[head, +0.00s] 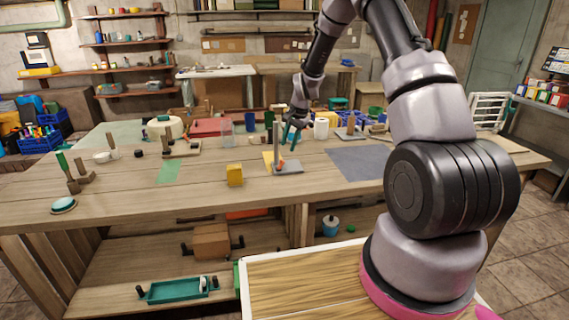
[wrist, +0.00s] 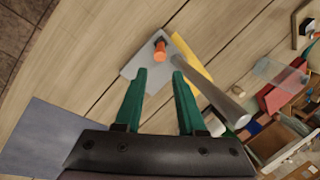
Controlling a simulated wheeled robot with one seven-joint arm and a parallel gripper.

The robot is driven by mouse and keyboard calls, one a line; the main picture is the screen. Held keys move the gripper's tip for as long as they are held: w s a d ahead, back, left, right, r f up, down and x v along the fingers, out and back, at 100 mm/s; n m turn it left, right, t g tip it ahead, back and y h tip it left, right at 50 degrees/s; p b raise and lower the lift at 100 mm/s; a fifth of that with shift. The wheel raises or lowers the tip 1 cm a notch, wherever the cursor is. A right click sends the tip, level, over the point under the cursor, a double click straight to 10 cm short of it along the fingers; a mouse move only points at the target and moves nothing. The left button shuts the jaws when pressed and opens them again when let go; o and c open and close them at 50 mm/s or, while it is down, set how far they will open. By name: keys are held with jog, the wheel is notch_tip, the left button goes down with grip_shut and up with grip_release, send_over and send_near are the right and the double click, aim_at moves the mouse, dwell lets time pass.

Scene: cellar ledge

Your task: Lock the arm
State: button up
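A grey base plate (head: 290,168) lies on the wooden table, and it also shows in the wrist view (wrist: 136,66). A grey bar (head: 277,143) rises from the plate; in the wrist view the bar (wrist: 212,92) reaches toward the lower right, right of my fingers. A short orange-red piece (head: 281,163) with a dark part sits on the plate near the bar's foot; it shows beyond my fingertips in the wrist view (wrist: 160,50). My gripper (head: 291,138) has green fingers. They are open and empty, above the plate in the wrist view (wrist: 160,72).
A yellow sheet (head: 268,158) lies beside the plate. The table front between green mat (head: 168,172) and block is clear.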

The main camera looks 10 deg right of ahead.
aim_at(283, 161)
jog(key=x, duration=0.9)
jog(key=shift+a+f, duration=0.1)
jog(key=shift+f, duration=0.05)
jog(key=shift+c, duration=0.3)
grip_shut()
